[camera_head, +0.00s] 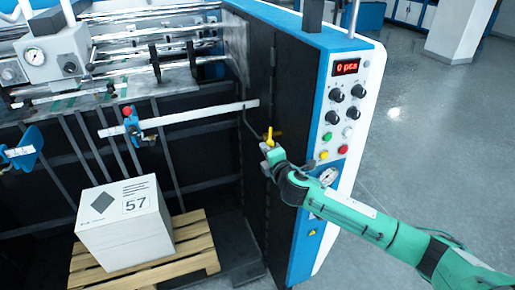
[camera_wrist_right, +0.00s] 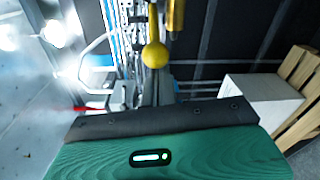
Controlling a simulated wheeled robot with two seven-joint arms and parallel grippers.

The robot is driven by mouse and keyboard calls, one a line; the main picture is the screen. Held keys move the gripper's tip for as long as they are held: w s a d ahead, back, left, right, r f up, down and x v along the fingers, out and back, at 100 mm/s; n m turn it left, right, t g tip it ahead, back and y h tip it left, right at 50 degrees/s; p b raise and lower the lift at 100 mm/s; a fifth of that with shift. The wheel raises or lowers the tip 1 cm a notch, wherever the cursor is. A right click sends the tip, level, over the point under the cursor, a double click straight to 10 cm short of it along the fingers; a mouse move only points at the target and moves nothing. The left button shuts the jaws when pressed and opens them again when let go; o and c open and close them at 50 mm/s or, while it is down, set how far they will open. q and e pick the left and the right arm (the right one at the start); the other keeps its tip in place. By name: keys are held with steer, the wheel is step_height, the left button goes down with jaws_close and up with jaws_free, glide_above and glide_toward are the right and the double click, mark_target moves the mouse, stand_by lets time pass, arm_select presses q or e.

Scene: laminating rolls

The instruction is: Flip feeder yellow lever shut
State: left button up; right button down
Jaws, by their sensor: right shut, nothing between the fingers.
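The yellow lever (camera_head: 269,135) stands out from the dark inner side of the feeder's control column, left of the panel. In the right wrist view its round yellow knob (camera_wrist_right: 155,54) shows above the green wrist body, with a brass-coloured cylinder (camera_wrist_right: 176,15) just behind it. My right gripper (camera_head: 268,151) is shut and empty, right below the lever in the head view. I cannot tell whether it touches the lever. My left gripper is not in view.
The blue and white control column (camera_head: 312,190) with knobs, buttons and a red display (camera_head: 346,67) stands beside my right arm. A white box marked 57 (camera_head: 125,228) sits on a wooden pallet (camera_head: 190,262) at lower left. The grey floor at right is clear.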

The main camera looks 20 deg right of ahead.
steer(key=shift+s+d, duration=0.2)
steer(key=shift+d, duration=0.35)
steer(key=shift+s+d, duration=0.2)
steer(key=shift+d, duration=0.3)
